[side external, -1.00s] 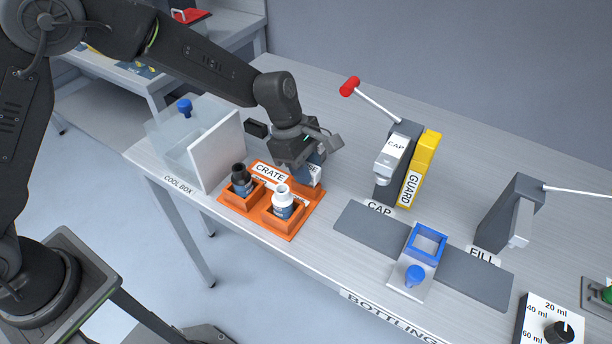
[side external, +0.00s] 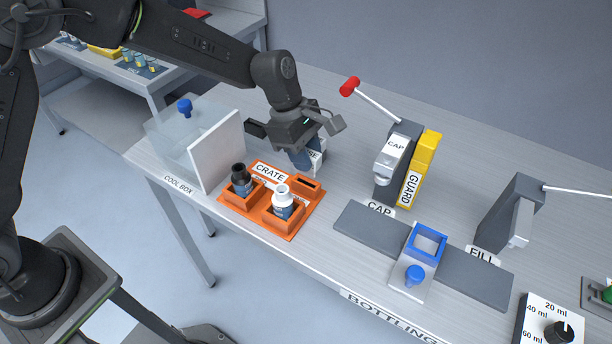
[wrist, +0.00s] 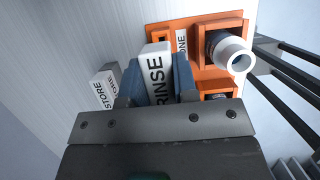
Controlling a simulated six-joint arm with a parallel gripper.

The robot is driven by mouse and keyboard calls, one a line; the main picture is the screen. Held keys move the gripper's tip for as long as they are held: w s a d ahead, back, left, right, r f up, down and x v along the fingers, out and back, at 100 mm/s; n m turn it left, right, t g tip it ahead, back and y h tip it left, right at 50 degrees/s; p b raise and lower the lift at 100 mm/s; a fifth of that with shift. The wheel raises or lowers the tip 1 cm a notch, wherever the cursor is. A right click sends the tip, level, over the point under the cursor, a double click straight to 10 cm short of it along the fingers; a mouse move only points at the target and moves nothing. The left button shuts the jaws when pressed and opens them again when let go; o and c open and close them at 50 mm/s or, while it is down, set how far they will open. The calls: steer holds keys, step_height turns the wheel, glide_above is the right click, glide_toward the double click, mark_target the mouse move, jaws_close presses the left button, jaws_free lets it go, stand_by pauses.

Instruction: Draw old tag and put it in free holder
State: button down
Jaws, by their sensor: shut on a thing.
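My gripper (side external: 304,158) is shut on a white tag marked RINSE (wrist: 156,70). Its blue-grey fingers grip the tag's two sides in the wrist view. In the side view the tag (side external: 318,146) shows only partly behind the fingers, raised above the crate's back right corner. The orange crate (side external: 246,203) has a small tag holder (side external: 307,185) whose dark slot is empty. White tags marked STORE (wrist: 103,90) stand left of my gripper in the wrist view. A small black block (side external: 256,129) stands behind the crate; I cannot tell if it is a holder.
The CAP press (side external: 392,165) and yellow guard (side external: 427,155) stand right. Bench between crate and press is clear.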

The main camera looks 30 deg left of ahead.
steer(key=shift+r, duration=0.3)
steer(key=shift+w+a, duration=0.1)
steer(key=w+a+r, duration=0.1)
steer(key=w+a, duration=0.4)
steer(key=a, duration=0.5)
steer(key=w+a+r, duration=0.2)
steer(key=w+a, duration=0.2)
steer(key=a, duration=0.7)
steer(key=shift+w+r, duration=0.15)
steer(key=shift+w, duration=0.25)
steer(key=shift+a, duration=0.1)
steer(key=shift+f, duration=2.95)
steer(key=shift+f, duration=1.9)
steer(key=shift+c, duration=1.7)
jaws_free()
